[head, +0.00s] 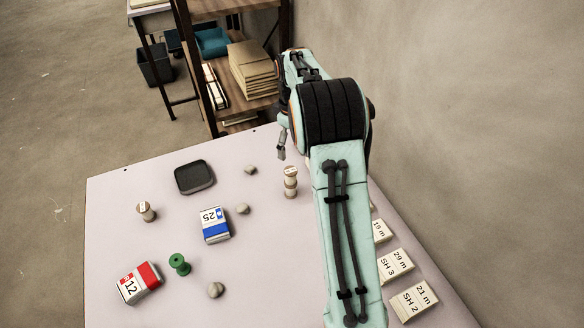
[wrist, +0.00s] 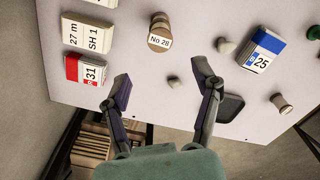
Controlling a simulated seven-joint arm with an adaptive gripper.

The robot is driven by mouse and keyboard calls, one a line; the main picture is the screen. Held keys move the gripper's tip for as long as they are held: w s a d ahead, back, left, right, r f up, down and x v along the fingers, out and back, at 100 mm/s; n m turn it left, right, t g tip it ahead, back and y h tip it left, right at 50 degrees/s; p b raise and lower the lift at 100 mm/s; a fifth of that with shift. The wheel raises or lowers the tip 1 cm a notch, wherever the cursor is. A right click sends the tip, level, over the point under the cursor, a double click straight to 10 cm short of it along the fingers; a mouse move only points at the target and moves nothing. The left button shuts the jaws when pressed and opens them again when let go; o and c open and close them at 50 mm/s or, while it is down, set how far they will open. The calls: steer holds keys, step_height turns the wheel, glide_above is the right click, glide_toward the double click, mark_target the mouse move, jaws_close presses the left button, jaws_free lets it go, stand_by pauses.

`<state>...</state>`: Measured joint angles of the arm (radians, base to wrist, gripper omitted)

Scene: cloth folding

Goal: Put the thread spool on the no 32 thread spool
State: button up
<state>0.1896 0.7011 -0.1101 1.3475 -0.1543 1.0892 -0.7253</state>
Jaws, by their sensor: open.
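A pale, tall spool or stack of spools (head: 290,182) stands upright near the table's far side. In the wrist view, a tan and brown spool labelled No 28 (wrist: 160,32) stands beyond my fingers. A smaller pale spool (head: 146,211) stands at the left of the table; it also shows in the wrist view (wrist: 280,103), its label unreadable. A green spool (head: 179,263) stands nearer the front. I can read no 32 label on any spool. My gripper (wrist: 163,70) is open and empty above the table's far part; in the head view, my arm partly hides it.
A dark tray (head: 194,177), a blue 25 box (head: 214,225), a red 12 box (head: 139,283) and several pebbles (head: 215,290) lie on the table (head: 110,235). Labelled boxes (head: 395,264) line the right side. A shelf (head: 232,70) stands behind.

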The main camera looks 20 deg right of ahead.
steer(key=s+a+r+m, duration=0.1)
steer(key=s+a+r, duration=0.35)
steer(key=s, duration=0.25)
steer(key=s+a+r+m, duration=0.2)
steer(key=s+a+r, duration=0.25)
steer(key=s, duration=0.35)
steer(key=s+a+f+m, duration=0.1)
steer(key=s, duration=0.7)
steer(key=s+a+f+m, duration=0.1)
steer(key=s+a, duration=0.1)
steer(key=s, duration=0.7)
steer(key=shift+s+a+m+y, duration=0.2)
steer(key=shift+a+m+y, duration=0.1)
steer(key=shift+y, duration=0.1)
